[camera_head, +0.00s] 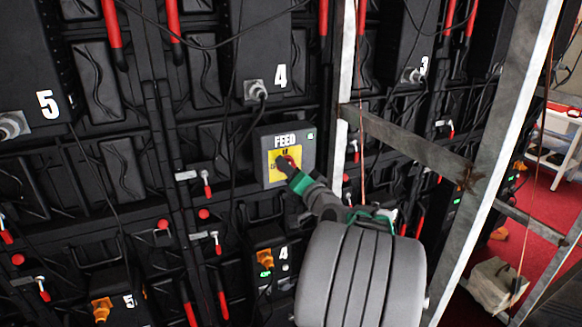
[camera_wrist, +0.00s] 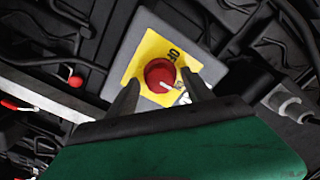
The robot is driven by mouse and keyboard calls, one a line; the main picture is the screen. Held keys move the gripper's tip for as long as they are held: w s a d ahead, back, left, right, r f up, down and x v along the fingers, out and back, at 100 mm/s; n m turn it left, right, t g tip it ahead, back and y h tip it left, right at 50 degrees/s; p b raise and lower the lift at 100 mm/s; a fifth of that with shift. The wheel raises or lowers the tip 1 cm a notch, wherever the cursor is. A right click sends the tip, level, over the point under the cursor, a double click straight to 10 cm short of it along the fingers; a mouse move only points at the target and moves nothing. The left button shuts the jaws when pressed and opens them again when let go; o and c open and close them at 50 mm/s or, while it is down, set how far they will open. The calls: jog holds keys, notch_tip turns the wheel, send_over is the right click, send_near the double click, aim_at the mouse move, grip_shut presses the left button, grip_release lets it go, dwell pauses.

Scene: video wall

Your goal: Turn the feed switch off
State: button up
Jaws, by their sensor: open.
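The feed switch is a grey box (camera_head: 307,157) marked FEED, with a yellow plate (camera_head: 272,172) and a small lit green mark at its upper right. In the head view the knob is mostly hidden behind my gripper (camera_head: 284,162). My gripper also shows in the wrist view (camera_wrist: 161,88), open, with one dark finger on each side of the knob. A gap shows around the knob; I cannot tell whether either finger touches it.
Black wall panels with hanging cables, red handles and latches surround the box. Grey metal frame posts (camera_head: 505,130) and a crossbar (camera_head: 410,143) stand to the right, near my arm. In the wrist view a grey connector (camera_wrist: 290,103) is at the right. Red floor lies at far right.

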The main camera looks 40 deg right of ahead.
jog(key=shift+w, duration=0.15)
grip_shut()
dwell(0.6)
